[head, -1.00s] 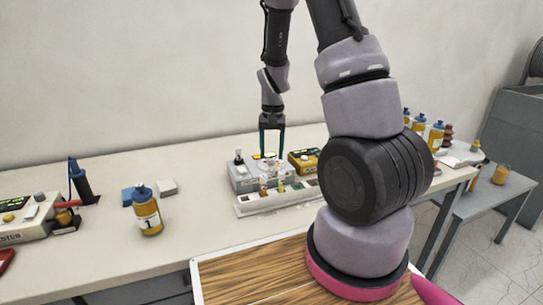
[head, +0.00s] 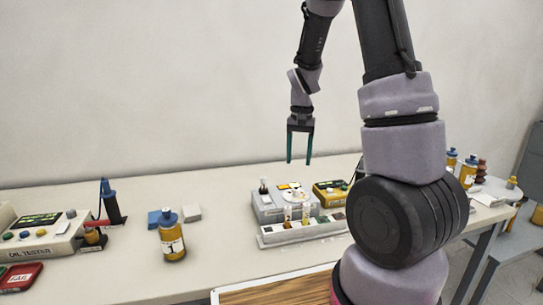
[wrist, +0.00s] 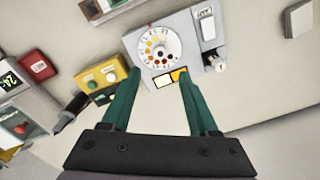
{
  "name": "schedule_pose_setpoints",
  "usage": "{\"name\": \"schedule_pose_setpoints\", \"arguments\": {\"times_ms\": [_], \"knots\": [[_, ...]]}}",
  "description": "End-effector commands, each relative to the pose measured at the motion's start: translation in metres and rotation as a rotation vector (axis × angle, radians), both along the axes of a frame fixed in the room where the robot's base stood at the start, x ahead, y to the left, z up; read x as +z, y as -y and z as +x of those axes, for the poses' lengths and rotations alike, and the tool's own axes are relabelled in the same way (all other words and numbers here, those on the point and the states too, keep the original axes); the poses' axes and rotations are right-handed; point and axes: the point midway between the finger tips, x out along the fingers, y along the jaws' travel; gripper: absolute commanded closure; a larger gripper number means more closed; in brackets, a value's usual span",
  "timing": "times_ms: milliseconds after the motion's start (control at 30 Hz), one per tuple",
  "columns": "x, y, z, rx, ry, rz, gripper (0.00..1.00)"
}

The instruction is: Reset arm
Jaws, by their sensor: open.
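My gripper (head: 299,160) hangs pointing down in the head view, with its two green fingers apart and nothing between them. It is above and apart from a grey device (head: 268,207) on the bench. In the wrist view, my gripper (wrist: 157,78) is open over the same grey device (wrist: 180,45), which has a white dial with coloured dots (wrist: 158,45) and a small yellow and white display. My arm rises from the right side of the head view.
The bench (head: 120,270) holds a yellow device (head: 328,193), a bottle labelled 1 (head: 171,240), an oil tester (head: 35,240), blue and grey blocks and a white tray (head: 300,236). More bottles (head: 468,170) stand at the right. The air around my gripper is clear.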

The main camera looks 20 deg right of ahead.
Motion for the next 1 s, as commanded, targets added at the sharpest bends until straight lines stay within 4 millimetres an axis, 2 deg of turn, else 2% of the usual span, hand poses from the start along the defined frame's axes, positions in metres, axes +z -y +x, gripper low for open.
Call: {"name": "schedule_pose_setpoints", "arguments": {"times_ms": [67, 167, 267, 367, 500, 700, 833, 1000], "knots": [[0.002, 0.000, 0.000, 0.000, 0.003, 0.002, 0.39], [0.015, -0.003, -0.004, 0.001, 0.027, 0.015, 0.39], [0.043, -0.007, -0.014, 0.003, 0.078, 0.043, 0.39], [0.080, -0.014, -0.031, 0.010, 0.152, 0.077, 0.39], [0.128, -0.022, -0.064, 0.028, 0.260, 0.114, 0.39], [0.182, -0.034, -0.118, 0.059, 0.415, 0.139, 0.39], [0.204, -0.040, -0.151, 0.079, 0.508, 0.138, 0.39], [0.217, -0.046, -0.182, 0.096, 0.585, 0.128, 0.39]]}}
